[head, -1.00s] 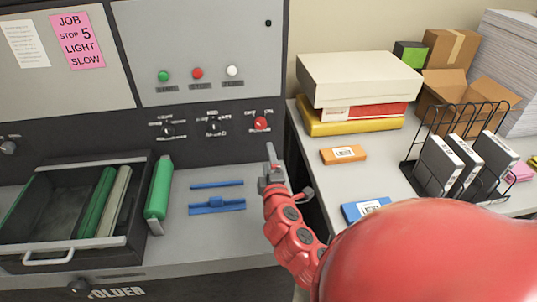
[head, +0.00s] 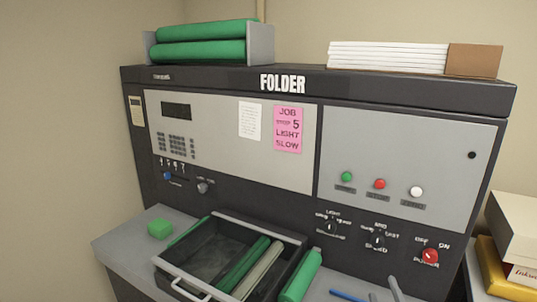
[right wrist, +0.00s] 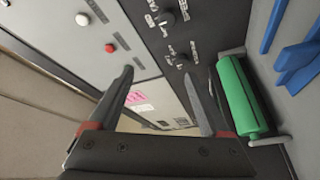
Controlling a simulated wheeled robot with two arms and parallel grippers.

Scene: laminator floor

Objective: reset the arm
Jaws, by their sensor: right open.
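My right gripper (head: 384,292) barely shows at the bottom edge of the head view, in front of the folder machine's lower control panel. In the right wrist view the right gripper (right wrist: 157,76) has its two dark fingers spread apart with nothing between them. The folder machine (head: 300,175) stands behind it, with a red power knob (head: 430,256) just up and right of the gripper. The rest of my right arm is out of the head view. My left gripper is in neither current view.
An open tray (head: 190,283) holds rollers, with a green roller (head: 301,275) beside it. Blue tools (right wrist: 297,55) lie near the gripper. Boxes (head: 512,230) stand at the right. Green rollers (head: 200,50) and paper (head: 388,57) are on top.

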